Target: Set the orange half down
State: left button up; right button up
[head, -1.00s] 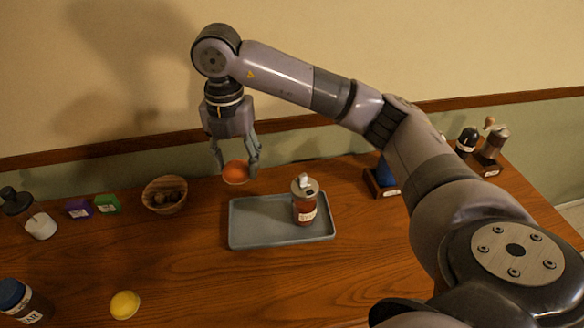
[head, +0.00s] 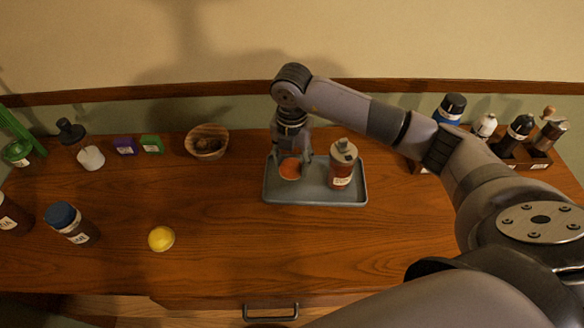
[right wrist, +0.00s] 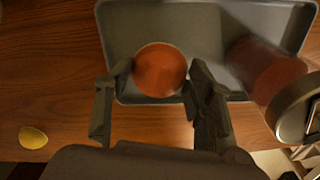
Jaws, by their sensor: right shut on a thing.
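The orange half (head: 290,169) is at the left part of the grey tray (head: 316,197), between the fingers of my right gripper (head: 292,157). In the right wrist view the orange half (right wrist: 160,69) shows its round orange face, with the fingertips of my right gripper (right wrist: 160,78) on both sides of it. The gripper is shut on it. I cannot tell whether the orange half touches the tray floor. My left gripper is not in view.
A red-brown bottle (head: 342,165) stands in the tray's right part, close to the gripper. A wooden bowl (head: 207,142) stands left of the tray. A yellow lemon half (head: 161,238) lies in front. The table's middle is clear.

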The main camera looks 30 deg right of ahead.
aim_at(292, 165)
notch_tip(292, 165, down, 4)
jog(key=shift+r+p, duration=0.15)
jog(key=shift+p, duration=0.15)
jog(key=shift+f, duration=0.4)
jog(key=o, duration=1.2)
jog(key=shift+c, duration=0.2)
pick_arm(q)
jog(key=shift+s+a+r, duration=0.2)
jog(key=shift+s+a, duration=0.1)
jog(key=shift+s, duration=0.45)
pick_arm(e)
jog(key=shift+r, duration=0.1)
jog(key=shift+r, duration=0.15)
notch_tip(292, 165, up, 11)
jog(key=b, duration=0.3)
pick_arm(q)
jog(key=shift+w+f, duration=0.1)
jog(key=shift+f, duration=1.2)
pick_arm(e)
jog(key=shift+r, duration=0.5)
